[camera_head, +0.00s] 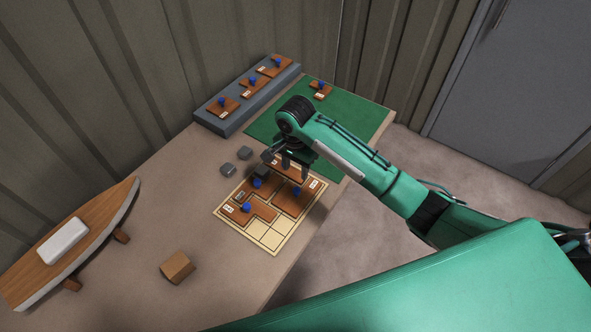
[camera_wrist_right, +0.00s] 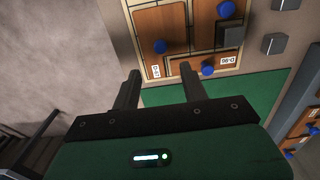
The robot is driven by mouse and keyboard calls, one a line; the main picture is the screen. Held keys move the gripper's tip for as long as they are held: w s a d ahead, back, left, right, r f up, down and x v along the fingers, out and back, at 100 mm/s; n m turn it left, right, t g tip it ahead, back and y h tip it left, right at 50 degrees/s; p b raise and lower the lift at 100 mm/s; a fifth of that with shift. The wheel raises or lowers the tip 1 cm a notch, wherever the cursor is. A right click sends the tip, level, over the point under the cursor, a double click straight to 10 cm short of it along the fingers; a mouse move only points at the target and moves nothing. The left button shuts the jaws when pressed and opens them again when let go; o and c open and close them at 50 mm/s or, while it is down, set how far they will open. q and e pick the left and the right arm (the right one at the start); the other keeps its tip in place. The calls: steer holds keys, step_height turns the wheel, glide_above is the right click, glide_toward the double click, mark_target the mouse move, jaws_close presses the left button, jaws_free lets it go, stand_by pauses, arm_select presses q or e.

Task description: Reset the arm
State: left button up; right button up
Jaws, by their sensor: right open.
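My right gripper (camera_head: 287,168) is open above the far edge of a pale grid board (camera_head: 271,236) on the table. In the right wrist view its two fingers (camera_wrist_right: 160,82) stand apart with nothing gripped between them. Brown flat pieces with blue knobs and white labels lie on the board, such as an L-shaped piece (camera_head: 262,211) and a larger piece (camera_head: 291,201). Another brown piece (camera_head: 292,171) at the board's far side is partly hidden by the gripper. The near cells of the board are bare. My left gripper is out of view.
A green mat (camera_head: 355,107) carries one brown knobbed piece (camera_head: 320,90). A blue-grey rack (camera_head: 233,120) at the back holds several more. Small grey blocks (camera_head: 244,153) lie left of the gripper. A wooden block (camera_head: 177,267) and a boat-shaped plank (camera_head: 105,227) stand at left.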

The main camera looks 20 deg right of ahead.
stand_by(0.6)
steer(key=s+a+f+n+t+y, duration=0.1)
steer(key=s+f+n, duration=0.15)
steer(key=s, duration=0.45)
steer(key=s+a+f+n+t+y, duration=0.1)
steer(key=s+a+f+n, duration=0.1)
steer(key=s+n, duration=0.35)
steer(key=s+d+r+n+t+h, duration=0.1)
steer(key=s+d+n, duration=0.1)
steer(key=s+d, duration=0.5)
steer(key=s+d+r+n+t+h, duration=0.1)
steer(key=s+d+r+n, duration=0.15)
steer(key=s, duration=0.75)
step_height(320, 180, down, 32)
steer(key=g, duration=0.2)
steer(key=s+d+f+g+b, duration=0.1)
steer(key=s+d+f, duration=0.2)
steer(key=s+f, duration=1.6)
steer(key=shift+s+d+f, duration=0.15)
steer(key=shift+s+f, duration=0.25)
steer(key=shift+f, duration=0.1)
